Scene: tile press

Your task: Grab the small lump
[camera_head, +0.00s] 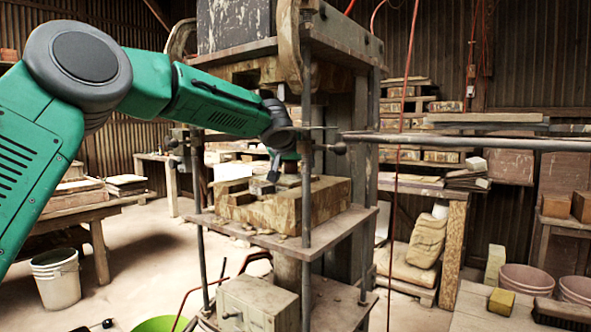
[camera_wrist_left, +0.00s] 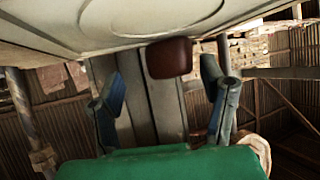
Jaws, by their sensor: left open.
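My left gripper (camera_head: 273,172) reaches down at the press, just above the pale block (camera_head: 325,200) on the press table. In the left wrist view its two fingers (camera_wrist_left: 163,82) stand apart, with a wide gap between them. A small reddish-brown lump (camera_wrist_left: 169,58) shows in that gap, against a large pale surface (camera_wrist_left: 100,25) along the top of the picture. I cannot tell whether a finger touches it. In the head view I cannot make the lump out clearly near the gripper. My right gripper is not in view.
The press's upright rods (camera_head: 307,120) and long horizontal bar (camera_head: 450,142) stand close to my left gripper. A white bucket (camera_head: 56,280) is at lower left. A yellow block (camera_head: 501,302) and a brush (camera_head: 563,312) lie at lower right. Shelves stand behind.

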